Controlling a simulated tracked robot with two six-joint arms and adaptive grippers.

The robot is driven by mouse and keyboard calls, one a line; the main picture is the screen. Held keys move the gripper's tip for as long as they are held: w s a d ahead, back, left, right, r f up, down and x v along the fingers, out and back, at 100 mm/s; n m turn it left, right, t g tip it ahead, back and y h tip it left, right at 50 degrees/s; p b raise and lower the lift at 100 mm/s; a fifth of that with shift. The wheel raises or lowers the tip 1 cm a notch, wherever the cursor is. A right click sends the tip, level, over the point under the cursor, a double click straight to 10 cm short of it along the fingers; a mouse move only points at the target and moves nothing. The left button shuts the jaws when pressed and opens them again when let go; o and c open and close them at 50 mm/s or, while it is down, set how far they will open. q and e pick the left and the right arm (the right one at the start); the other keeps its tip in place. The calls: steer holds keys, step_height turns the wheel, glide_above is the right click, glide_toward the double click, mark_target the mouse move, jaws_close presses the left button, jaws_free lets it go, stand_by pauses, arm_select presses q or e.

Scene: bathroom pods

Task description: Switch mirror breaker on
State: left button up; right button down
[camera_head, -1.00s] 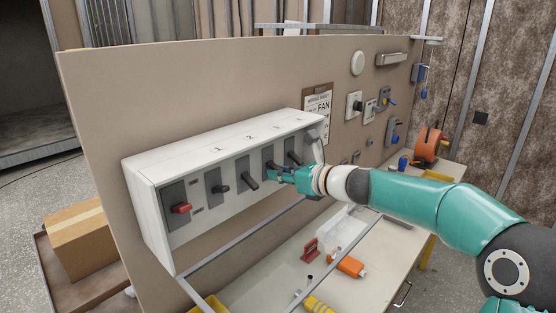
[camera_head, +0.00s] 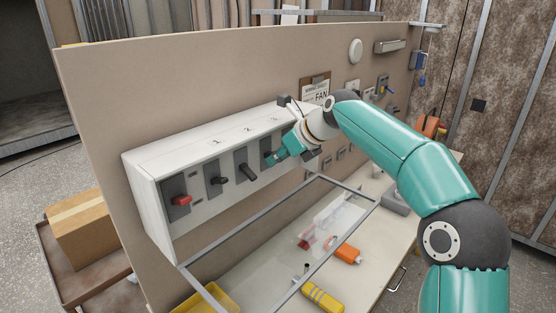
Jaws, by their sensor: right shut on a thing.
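The white breaker box (camera_head: 142,178) is fixed to the beige panel. It has a red-handled switch (camera_head: 181,201) at its left end. Dark levers follow to the right, including one under number 1 (camera_head: 219,181) and one under number 2 (camera_head: 248,173) that slants down to the right. My right gripper (camera_head: 275,158) is shut on the lever of the breaker right of number 2. The lever itself is mostly hidden by the fingers. My wrist hides the box's right end. I cannot read which breaker is the mirror's. My left gripper is out of view.
A clear framed cover (camera_head: 348,188) sticks out below the box over the workbench. A cardboard box (camera_head: 78,233) stands at left.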

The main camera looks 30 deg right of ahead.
steer(key=shift+w+r+g, duration=0.1)
steer(key=shift+r+g, duration=0.1)
steer(key=shift+g, duration=0.4)
steer(key=c, duration=1.1)
jaws_free()
steer(key=shift+r, duration=0.1)
steer(key=v, duration=1.1)
steer(key=shift+s+a+r, duration=0.15)
steer(key=shift+s+r, duration=0.15)
